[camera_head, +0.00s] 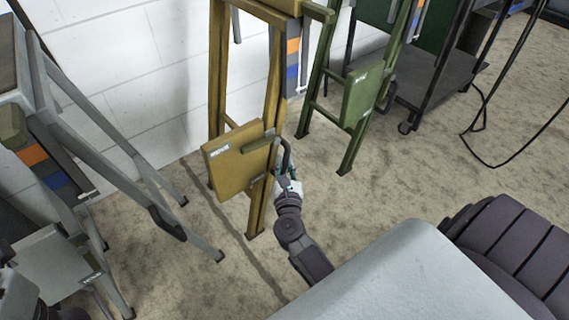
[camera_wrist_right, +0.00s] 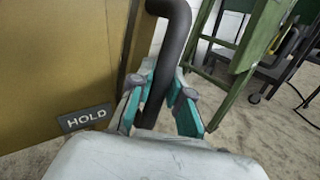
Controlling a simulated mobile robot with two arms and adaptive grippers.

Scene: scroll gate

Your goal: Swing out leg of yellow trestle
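The yellow trestle (camera_head: 216,75) stands by the white wall in the head view, its legs on the floor. A yellow panel (camera_head: 233,165) with a small label sits low on it, and a black bent handle (camera_head: 287,152) is at the panel's right side. In the right wrist view the panel (camera_wrist_right: 55,70) fills the left, with a plate reading HOLD. My right gripper (camera_head: 288,183) is at the handle. In the wrist view the handle (camera_wrist_right: 174,45) runs between the two teal fingers (camera_wrist_right: 160,105), which appear closed on it. My left gripper's fingers do not show.
A green trestle (camera_head: 362,95) stands to the right, with a dark wheeled cart (camera_head: 428,78) behind it. A grey trestle (camera_head: 120,145) stands on the left. A black cable (camera_head: 482,115) lies on the right. The carpet right of the yellow trestle (camera_head: 400,185) is clear.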

